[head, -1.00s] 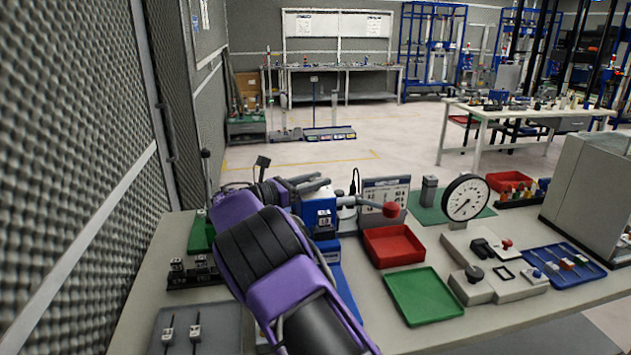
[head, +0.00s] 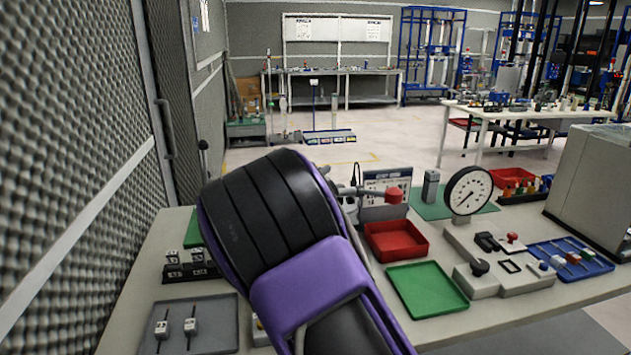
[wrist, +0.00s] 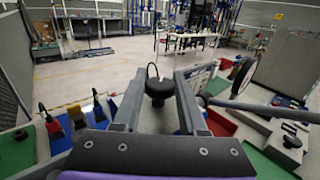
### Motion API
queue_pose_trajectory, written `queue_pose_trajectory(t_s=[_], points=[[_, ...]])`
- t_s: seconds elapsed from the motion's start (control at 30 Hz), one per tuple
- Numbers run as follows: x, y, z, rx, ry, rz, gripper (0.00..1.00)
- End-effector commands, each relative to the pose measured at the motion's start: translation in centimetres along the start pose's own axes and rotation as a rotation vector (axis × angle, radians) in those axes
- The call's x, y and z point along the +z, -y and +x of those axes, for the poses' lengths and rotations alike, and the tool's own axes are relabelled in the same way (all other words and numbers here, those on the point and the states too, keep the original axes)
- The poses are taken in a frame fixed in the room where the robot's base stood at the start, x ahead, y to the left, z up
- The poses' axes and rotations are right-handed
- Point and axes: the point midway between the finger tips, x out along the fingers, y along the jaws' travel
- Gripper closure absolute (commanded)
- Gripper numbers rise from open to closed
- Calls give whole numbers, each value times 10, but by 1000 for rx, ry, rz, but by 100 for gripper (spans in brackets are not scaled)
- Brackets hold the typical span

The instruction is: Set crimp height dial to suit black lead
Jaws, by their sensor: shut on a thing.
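My gripper (wrist: 159,82) shows in the wrist view with its two grey fingers on either side of a round black knob (wrist: 159,93), which I take to be the crimp height dial; it is shut on it. No scale or pointer can be read there. In the head view my purple and black arm hides the gripper, the dial and most of the crimp press. A card with printed rows (head: 387,184) stands behind the press, its text too small to read. Two leads with pale ends (head: 190,327) lie on a grey tray (head: 220,307) at front left; I cannot tell whether either is the black lead.
A red tray (head: 420,254) and a green tray (head: 405,276) lie right of my arm. A red-ended lever (head: 393,195) sticks out beside it. A dial gauge (head: 467,191), a blue tray of leads (head: 590,269) and a grey cabinet (head: 590,180) stand farther right.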

Motion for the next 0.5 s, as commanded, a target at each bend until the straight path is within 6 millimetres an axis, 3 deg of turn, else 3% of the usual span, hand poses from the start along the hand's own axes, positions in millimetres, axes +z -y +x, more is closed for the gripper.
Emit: queue_pose_trajectory(t_s=[0.03,0.5], points=[[-7,1,-1,26,-1,1,100],[-2,0,0,170,0,0,100]])
